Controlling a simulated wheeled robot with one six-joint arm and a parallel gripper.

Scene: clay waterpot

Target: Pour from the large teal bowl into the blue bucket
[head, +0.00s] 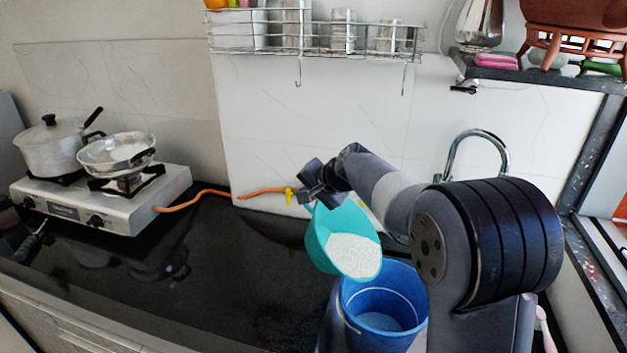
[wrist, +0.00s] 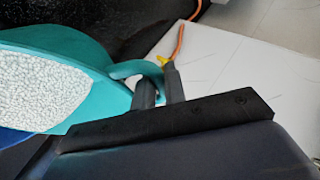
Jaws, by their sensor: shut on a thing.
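The large teal bowl (head: 319,235) hangs tilted in the air in the head view, its opening facing the front right. It holds white grains (head: 354,256), which reach its lower rim. My gripper (head: 310,196) is shut on the bowl's upper edge. In the wrist view, the two fingers (wrist: 158,88) close at a looped handle of the teal bowl (wrist: 85,40), and the grains (wrist: 40,90) fill its left side. The blue bucket (head: 352,300) stands upright just below and right of the bowl's low rim. Its bottom shows a paler blue-grey surface; I cannot tell whether grains lie there.
A gas stove (head: 120,205) with a lidded pot (head: 52,150) and a pan (head: 115,153) stands at the left. An orange hose (head: 205,194) runs to the wall. A wire rack (head: 315,40) hangs above. The dark counter (head: 200,285) is clear between stove and bucket.

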